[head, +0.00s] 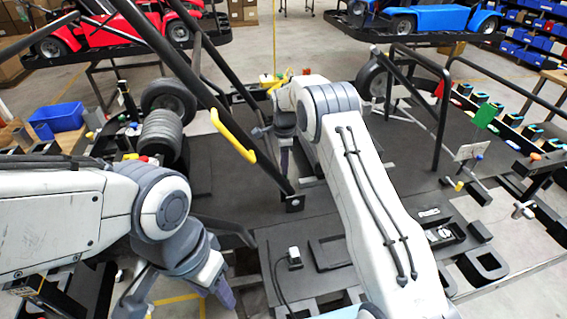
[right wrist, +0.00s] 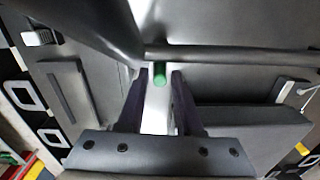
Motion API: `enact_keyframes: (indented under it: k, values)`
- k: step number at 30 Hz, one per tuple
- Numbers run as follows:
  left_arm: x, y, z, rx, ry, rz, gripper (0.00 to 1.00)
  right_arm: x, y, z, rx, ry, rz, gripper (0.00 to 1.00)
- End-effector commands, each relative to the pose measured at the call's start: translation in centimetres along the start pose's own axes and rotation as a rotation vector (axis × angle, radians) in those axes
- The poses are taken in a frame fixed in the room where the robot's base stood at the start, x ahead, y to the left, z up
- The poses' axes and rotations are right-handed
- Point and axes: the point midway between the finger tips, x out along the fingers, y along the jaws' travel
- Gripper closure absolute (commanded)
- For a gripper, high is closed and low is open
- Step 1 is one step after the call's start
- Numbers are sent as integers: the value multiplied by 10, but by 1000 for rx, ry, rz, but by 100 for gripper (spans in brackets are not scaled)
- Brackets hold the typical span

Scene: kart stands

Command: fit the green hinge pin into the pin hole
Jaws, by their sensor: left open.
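The green hinge pin (right wrist: 160,74) shows in the right wrist view as a short green cylinder beside a dark bar. It lies between the two dark purple fingertips of my right gripper (right wrist: 160,80), with a small gap on either side, so the gripper looks open around it. In the head view my right gripper (head: 285,160) is at the centre, partly hidden behind my own arm, and the pin cannot be made out there. My left gripper (head: 180,298) is open and empty at the lower left. I cannot make out the pin hole.
A black tubular frame (head: 222,95) with a yellow handle (head: 233,135) crosses the dark platform (head: 240,185). Stacked tyres (head: 162,135) stand at the left. A rack with coloured parts (head: 495,120) is on the right. A blue bin (head: 58,118) is at far left.

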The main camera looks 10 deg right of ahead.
Motion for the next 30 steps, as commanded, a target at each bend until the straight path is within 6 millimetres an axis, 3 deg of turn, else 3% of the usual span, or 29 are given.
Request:
enact_keyframes:
  k: [11,24,30]
  values:
    - [4,0,0,0,0,0,50,-8,-1,2,-1,-2,-2,66]
    - [24,-2,1,-1,0,0,50,-93,-1,2,-1,-3,-4,66]
    - [25,-2,1,0,0,0,50,-116,-1,2,0,-3,-2,66]
